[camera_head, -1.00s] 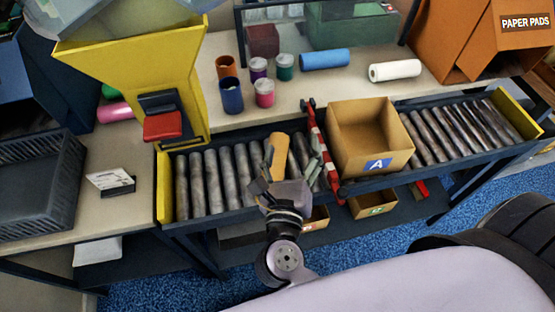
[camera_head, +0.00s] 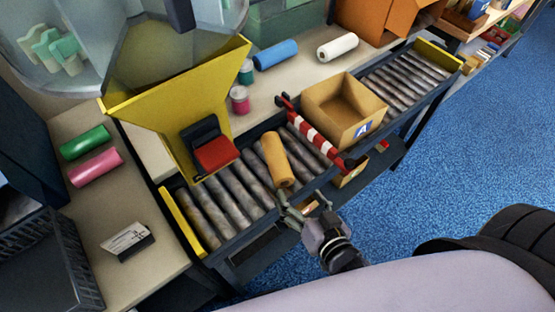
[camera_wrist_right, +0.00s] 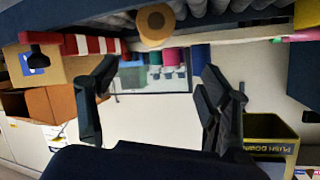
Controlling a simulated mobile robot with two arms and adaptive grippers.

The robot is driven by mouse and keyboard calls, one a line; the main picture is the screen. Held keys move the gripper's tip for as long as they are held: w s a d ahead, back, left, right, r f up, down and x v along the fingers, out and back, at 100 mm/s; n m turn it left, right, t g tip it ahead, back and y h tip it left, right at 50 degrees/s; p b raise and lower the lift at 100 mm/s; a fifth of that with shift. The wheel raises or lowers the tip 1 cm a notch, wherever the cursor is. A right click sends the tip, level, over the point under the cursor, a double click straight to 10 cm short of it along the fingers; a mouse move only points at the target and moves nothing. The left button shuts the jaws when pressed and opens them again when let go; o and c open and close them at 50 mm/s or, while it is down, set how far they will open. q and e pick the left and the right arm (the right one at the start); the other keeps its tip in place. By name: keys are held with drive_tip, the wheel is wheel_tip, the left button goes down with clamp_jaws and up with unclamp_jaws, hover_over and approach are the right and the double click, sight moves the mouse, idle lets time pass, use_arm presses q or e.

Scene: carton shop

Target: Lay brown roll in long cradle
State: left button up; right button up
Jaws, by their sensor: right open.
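The brown roll (camera_head: 277,160) lies on the metal rollers of the conveyor, between the yellow hopper and the red-and-white barrier arm. Its round end with a core hole also shows at the top of the right wrist view (camera_wrist_right: 155,24). My right gripper (camera_head: 303,203) is open and empty at the conveyor's front edge, just in front of the roll's near end and apart from it. Its two spread fingers show in the right wrist view (camera_wrist_right: 160,72) with nothing between them. I cannot make out a long cradle. My left gripper is not in view.
The yellow hopper (camera_head: 165,120) with a red block stands left of the roll. The barrier arm (camera_head: 315,132) and an open carton (camera_head: 345,108) are to its right. Blue (camera_head: 275,54) and white (camera_head: 338,46) rolls lie behind; green (camera_head: 85,141) and pink (camera_head: 96,166) rolls lie left.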

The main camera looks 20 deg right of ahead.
sight(283, 171)
drive_tip(key=x, duration=0.3)
drive_tip(key=p+x, duration=0.1)
drive_tip(key=x, duration=0.7)
drive_tip(key=shift+w+d+f, duration=0.1)
drive_tip(key=shift+d+f, duration=0.05)
drive_tip(key=shift+d, duration=0.1)
drive_tip(key=x, duration=0.3)
drive_tip(key=p+x, duration=0.1)
drive_tip(key=x, duration=0.1)
drive_tip(key=shift+w+d, duration=0.15)
drive_tip(key=shift+d, duration=0.2)
drive_tip(key=shift+w+f, duration=0.3)
drive_tip(key=shift+w, duration=0.15)
drive_tip(key=shift+s, duration=0.1)
drive_tip(key=shift+c, duration=0.6)
drive_tip(key=shift+r, duration=0.15)
drive_tip(key=c, duration=1.4)
